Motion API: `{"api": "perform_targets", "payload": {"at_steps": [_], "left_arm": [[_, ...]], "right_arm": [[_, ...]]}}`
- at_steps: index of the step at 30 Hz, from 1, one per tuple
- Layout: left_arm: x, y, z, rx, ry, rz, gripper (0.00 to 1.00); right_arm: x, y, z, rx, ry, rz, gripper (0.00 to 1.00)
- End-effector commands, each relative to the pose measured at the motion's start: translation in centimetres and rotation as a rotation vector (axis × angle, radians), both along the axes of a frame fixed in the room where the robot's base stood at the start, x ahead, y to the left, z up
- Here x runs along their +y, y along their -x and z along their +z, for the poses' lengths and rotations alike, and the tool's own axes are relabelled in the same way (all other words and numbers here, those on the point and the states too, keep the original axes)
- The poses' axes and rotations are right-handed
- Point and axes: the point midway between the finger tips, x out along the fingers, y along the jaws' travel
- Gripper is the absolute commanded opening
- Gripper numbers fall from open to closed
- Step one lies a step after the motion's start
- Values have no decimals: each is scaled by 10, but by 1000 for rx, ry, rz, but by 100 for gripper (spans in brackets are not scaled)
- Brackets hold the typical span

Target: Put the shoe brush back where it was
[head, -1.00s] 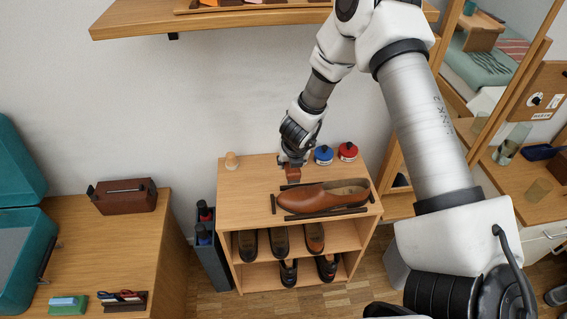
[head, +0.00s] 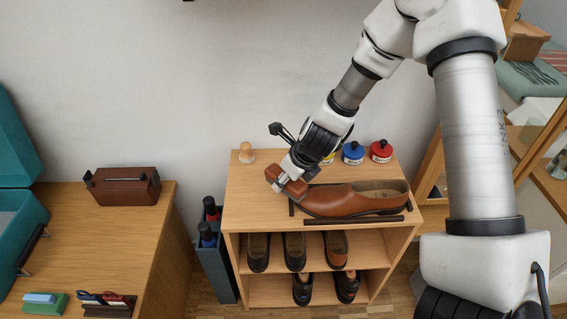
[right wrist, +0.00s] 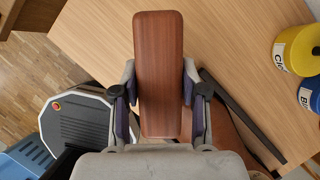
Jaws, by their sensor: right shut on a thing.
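My right gripper (head: 284,176) is shut on the shoe brush (head: 293,188), a reddish-brown wooden block. In the head view it is at the toe end of the brown shoe (head: 350,200), over the left part of the cabinet top (head: 255,208). I cannot tell whether the brush touches the top or the shoe. In the right wrist view the brush (right wrist: 158,45) lies lengthwise between the two fingers, its smooth back facing the camera; its bristles are hidden. My left gripper is not in view.
Dark strips (head: 355,220) border the shoe. Shoes fill the shelves below. The top's front left is clear.

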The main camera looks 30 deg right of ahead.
Motion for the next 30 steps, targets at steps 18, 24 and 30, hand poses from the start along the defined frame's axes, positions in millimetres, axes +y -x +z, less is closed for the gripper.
{"api": "perform_targets", "payload": {"at_steps": [18,24,30], "left_arm": [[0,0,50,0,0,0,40],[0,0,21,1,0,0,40],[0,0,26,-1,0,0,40]], "right_arm": [[-74,-118,-19,2,1,-2,10],[-74,-118,-51,1,1,-1,10],[-74,-118,-47,1,1,-1,11]]}}
